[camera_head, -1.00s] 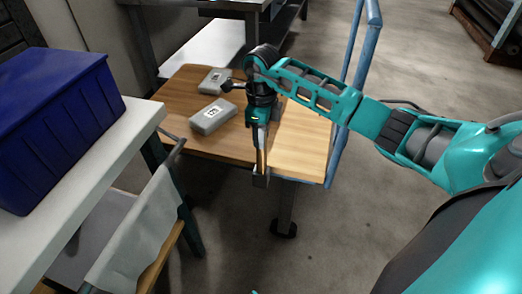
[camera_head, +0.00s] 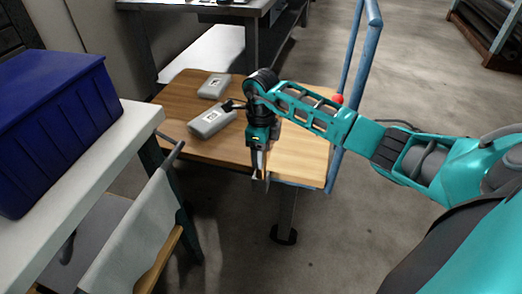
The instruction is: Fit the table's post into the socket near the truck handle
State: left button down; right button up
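The truck (camera_head: 300,155) is a wooden platform with a blue tube handle (camera_head: 360,70) at its right side. A small red ball (camera_head: 337,99) shows beside the handle, just behind my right forearm. My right gripper (camera_head: 260,178) points down over the truck's front edge. Its two fingertips look slightly apart, with nothing visible between them. My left gripper is not in view.
Two grey labelled boxes, one nearer (camera_head: 212,119) and one farther (camera_head: 214,86), lie on the truck's left part. A white table (camera_head: 80,170) with a blue bin (camera_head: 55,125) stands at the left.

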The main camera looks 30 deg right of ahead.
notch_tip(320, 180, up, 12)
jog(key=p, duration=0.3)
jog(key=shift+r, duration=0.15)
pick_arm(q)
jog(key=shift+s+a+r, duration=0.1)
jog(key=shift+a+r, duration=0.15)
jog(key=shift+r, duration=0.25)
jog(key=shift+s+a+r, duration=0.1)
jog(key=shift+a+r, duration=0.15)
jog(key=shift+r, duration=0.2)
pick_arm(e)
jog(key=shift+s, duration=0.1)
